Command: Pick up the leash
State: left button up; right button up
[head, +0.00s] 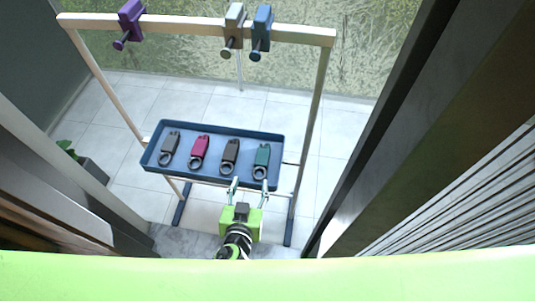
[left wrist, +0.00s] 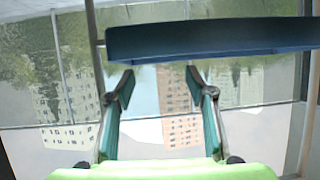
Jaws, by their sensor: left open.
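Several ringed, strap-like items lie side by side in a blue tray (head: 215,130): a grey one (head: 169,148), a red one (head: 199,151), a dark grey one (head: 230,155) and a green one (head: 262,160). I cannot tell which is the leash. My left gripper (head: 249,188) is open and empty at the tray's near edge, below the dark grey and green items. In the left wrist view, the open fingers (left wrist: 159,84) are below the tray's blue side (left wrist: 215,38); the tray's contents are hidden there. My right gripper is not in view.
The tray sits on a light wooden frame (head: 316,95). A thin pale cord (head: 240,75) hangs below the grey clamp. A potted plant (head: 92,170) stands left.

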aim_at(266, 157)
pick_arm(q)
jog(key=d+h, duration=0.1)
jog(key=d, duration=0.2)
jog(key=shift+w+d+m, duration=0.1)
jog(key=shift+d+m, duration=0.05)
jog(key=shift+m, duration=0.25)
jog(key=x, duration=0.4)
jog(key=b+x, duration=0.1)
jog(key=x, duration=0.8)
jog(key=shift+w+a, duration=0.3)
jog(key=c, duration=0.8)
jog(key=shift+w+a+r, duration=0.1)
jog(key=c, duration=0.5)
